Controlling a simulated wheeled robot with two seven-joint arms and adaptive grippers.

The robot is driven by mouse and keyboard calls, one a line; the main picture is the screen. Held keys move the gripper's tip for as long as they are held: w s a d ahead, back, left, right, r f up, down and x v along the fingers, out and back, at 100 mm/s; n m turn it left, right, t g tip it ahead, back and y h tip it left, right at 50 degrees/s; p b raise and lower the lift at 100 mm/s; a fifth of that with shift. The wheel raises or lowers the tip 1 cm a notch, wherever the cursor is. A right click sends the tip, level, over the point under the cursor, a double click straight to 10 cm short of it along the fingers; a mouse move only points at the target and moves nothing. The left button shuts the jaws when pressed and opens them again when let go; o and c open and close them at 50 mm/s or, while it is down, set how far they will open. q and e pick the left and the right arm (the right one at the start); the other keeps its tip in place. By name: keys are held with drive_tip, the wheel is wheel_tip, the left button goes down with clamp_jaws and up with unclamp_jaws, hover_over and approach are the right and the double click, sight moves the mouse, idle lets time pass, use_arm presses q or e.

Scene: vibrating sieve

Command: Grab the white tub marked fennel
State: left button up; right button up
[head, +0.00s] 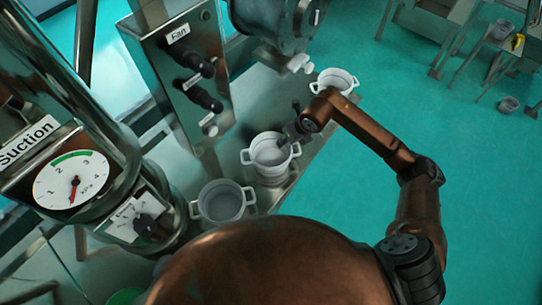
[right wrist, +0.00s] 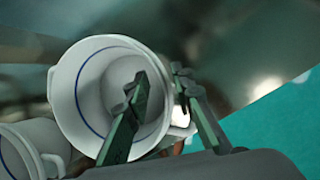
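Three white two-handled tubs stand along the metal shelf: a near tub (head: 222,203), a middle tub (head: 272,172) and a far tub (head: 335,82). No fennel marking is readable on any of them. My right gripper (head: 291,133) is at the right rim of the middle tub. In the right wrist view my right gripper (right wrist: 160,80) has its fingers apart, one over the mouth of a white tub (right wrist: 66,90) with a blue inner line and the other outside its rim. Contact with the wall cannot be told. My left gripper is not in view.
A second white tub (right wrist: 30,150) sits close by at lower left in the wrist view. The Fan control panel (head: 185,75) and a steel housing (head: 275,20) stand behind the shelf. The Suction gauge (head: 75,180) is at left. Open teal floor (head: 480,170) lies to the right.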

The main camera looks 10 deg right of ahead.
drive_tip(key=shift+c, duration=0.5)
clamp_jaws()
drive_tip(key=shift+r, duration=0.1)
